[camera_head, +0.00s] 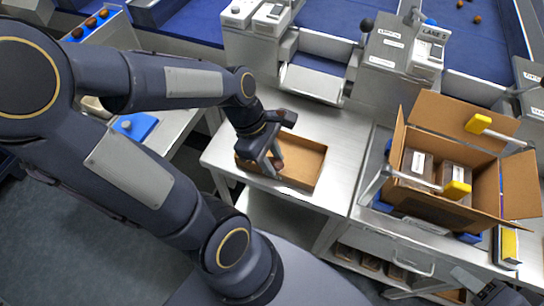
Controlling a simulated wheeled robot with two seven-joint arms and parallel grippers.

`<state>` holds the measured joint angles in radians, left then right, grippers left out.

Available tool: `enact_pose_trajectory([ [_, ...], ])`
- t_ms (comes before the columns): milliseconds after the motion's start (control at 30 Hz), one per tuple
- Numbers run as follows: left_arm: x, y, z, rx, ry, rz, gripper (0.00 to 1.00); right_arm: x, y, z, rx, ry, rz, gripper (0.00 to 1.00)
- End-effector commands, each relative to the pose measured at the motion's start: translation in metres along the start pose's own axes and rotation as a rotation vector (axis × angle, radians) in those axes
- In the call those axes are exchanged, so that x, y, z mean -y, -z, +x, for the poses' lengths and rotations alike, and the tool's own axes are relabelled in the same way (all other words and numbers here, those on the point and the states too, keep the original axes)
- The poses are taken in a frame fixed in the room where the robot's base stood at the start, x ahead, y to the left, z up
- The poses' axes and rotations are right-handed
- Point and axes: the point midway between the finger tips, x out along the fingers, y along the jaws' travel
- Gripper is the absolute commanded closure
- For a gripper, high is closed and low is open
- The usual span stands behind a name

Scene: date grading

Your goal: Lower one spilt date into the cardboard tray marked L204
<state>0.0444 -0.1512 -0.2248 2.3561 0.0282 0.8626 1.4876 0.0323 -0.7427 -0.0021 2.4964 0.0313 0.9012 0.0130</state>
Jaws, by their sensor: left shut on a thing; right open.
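A shallow cardboard tray (306,165) stands on the metal bench in the middle of the view; I cannot read a marking on it. My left gripper (272,168) reaches down over the tray's left part and is shut on a small brown date (279,165). The date is mostly hidden by the fingers, and I cannot tell whether it touches the tray floor. The visible right part of the tray is bare. My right gripper (490,290) shows only in part at the bottom right corner, open and away from the tray.
An open cardboard carton (479,211) with dark packs inside stands to the right, its flaps and yellow-tipped arms sticking out. A metal chute (311,83) lies behind the tray. A blue pad (135,126) lies at left. Bench room is clear right of the tray.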

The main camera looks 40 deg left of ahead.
Motion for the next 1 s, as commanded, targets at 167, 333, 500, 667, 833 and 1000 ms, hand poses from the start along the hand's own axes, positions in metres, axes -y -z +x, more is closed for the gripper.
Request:
enact_pose_trajectory([
  [167,0.000,0.000,0.000,0.000,0.000,0.000,0.62,0.000,0.000,0.000,0.000,0.000,0.000,0.48],
  [333,0.000,0.000,0.000,0.000,0.000,0.000,0.45,0.000,0.000,0.000,0.000,0.000,0.000,0.48],
  [500,0.000,0.000,0.000,0.000,0.000,0.000,0.45,0.000,0.000,0.000,0.000,0.000,0.000,0.48],
  [667,-0.001,-0.001,-0.010,0.001,-0.004,0.000,0.45,0.001,0.001,-0.003,0.000,0.000,0.000,0.48],
  [833,-0.001,-0.001,-0.039,0.000,-0.007,-0.001,0.45,0.004,0.004,-0.008,0.000,0.000,0.000,0.48],
  [1000,-0.001,0.000,-0.065,0.000,-0.005,0.000,0.45,0.005,0.006,-0.011,0.000,0.000,0.000,0.48],
])
